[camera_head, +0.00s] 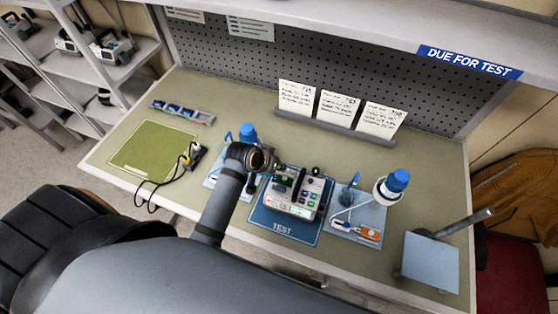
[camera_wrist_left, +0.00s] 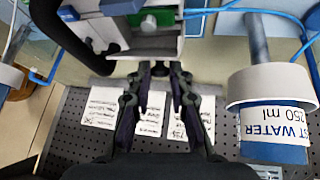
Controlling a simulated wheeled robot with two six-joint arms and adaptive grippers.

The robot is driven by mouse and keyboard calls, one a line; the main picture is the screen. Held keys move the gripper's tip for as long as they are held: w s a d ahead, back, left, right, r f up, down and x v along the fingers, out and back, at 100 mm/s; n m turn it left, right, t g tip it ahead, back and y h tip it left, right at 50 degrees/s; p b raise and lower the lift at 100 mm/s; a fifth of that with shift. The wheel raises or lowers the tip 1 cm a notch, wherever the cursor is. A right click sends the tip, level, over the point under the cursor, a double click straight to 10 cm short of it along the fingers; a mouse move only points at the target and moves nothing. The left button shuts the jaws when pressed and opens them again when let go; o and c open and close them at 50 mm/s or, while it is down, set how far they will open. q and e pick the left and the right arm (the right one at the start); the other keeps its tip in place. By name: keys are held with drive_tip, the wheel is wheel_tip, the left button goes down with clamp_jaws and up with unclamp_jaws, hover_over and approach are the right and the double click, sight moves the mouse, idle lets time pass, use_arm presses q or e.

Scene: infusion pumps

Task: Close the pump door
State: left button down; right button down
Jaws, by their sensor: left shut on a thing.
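The infusion pump (camera_head: 298,193) stands on the blue TEST mat (camera_head: 283,230) in the middle of the bench. Part of its inside, with a green piece, shows at its left side; the pump (camera_wrist_left: 130,40) fills the top left of the left wrist view. My left gripper (camera_head: 279,168) reaches over the bench to the pump's back left corner. In the left wrist view my left gripper (camera_wrist_left: 161,68) has its fingertips close together at the pump's grey edge, shut on what looks like the door. The fingers and wrist hide most of the door. My right gripper is not in view.
An orange device (camera_head: 370,235) lies on the right tray. A green mat (camera_head: 153,150) and black cable are at left. Cards (camera_head: 338,107) stand behind.

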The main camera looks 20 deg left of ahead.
use_arm(q)
drive_tip(key=shift+s+f+t, duration=0.1)
drive_tip(key=shift+s+t, duration=0.1)
drive_tip(key=shift+t, duration=0.2)
drive_tip(key=c, duration=1.2)
unclamp_jaws()
drive_tip(key=v, duration=1.2)
